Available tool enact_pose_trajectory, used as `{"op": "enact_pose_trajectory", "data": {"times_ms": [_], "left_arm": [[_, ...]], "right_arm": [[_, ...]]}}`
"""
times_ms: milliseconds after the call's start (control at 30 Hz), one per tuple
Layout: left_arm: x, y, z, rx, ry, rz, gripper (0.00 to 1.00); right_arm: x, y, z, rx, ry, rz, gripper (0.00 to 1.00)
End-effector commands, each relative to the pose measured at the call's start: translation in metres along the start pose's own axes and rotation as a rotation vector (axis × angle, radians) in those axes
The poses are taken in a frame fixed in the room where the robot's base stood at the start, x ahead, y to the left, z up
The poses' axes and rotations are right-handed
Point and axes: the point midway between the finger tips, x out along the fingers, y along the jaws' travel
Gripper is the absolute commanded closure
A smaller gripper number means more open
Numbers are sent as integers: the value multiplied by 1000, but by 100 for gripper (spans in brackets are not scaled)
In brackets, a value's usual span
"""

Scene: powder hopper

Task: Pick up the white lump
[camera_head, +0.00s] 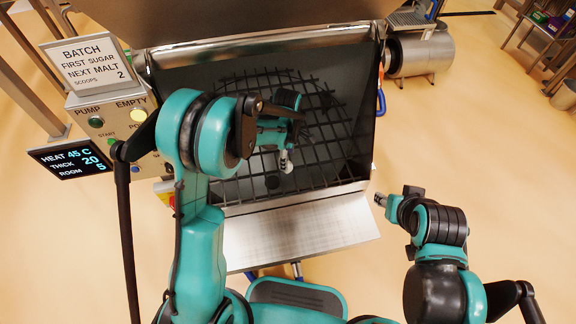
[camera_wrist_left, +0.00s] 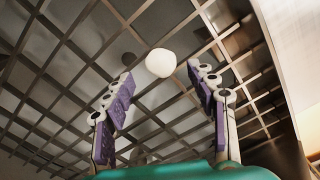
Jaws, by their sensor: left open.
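The white lump (camera_wrist_left: 160,63) shows in the left wrist view as a small rounded piece at the dark grid, just past the fingertips and between them. My left gripper (camera_wrist_left: 161,82) is open, with one purple-padded finger on each side of the lump's line. I see no clear contact between the fingers and the lump. In the head view my left gripper (camera_head: 286,158) is over the hopper's grid, and I cannot clearly make out the lump there. My right gripper (camera_head: 381,199) is outside the hopper at its right; its jaw state is unclear.
The dark bar grid (camera_head: 335,145) lies inside the metal hopper (camera_head: 371,100), whose walls surround the left gripper. A flat steel shelf (camera_head: 300,235) is at its front. A control box (camera_head: 106,120) with a batch sign (camera_head: 88,62) stands left. A metal cylinder (camera_head: 425,54) is at right.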

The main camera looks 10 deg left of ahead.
Motion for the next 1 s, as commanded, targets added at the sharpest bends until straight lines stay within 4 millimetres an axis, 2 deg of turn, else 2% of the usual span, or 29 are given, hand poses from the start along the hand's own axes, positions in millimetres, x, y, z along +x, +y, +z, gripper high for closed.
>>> {"op": "enact_pose_trajectory", "data": {"times_ms": [300, 533, 567, 733, 1000], "left_arm": [[46, -2, -1, 1, 0, 1, 43], [47, -3, -1, 1, 0, 1, 43], [47, -3, -1, 1, 0, 1, 45], [47, -3, -1, 1, 0, 1, 89], [47, -2, -1, 1, 0, 1, 89]], "right_arm": [[19, 0, 14, 0, 0, 0, 60], [18, 0, 13, 0, 0, 0, 60], [18, 0, 13, 0, 0, 0, 60], [18, 0, 13, 0, 0, 0, 60], [18, 0, 13, 0, 0, 0, 60]]}}
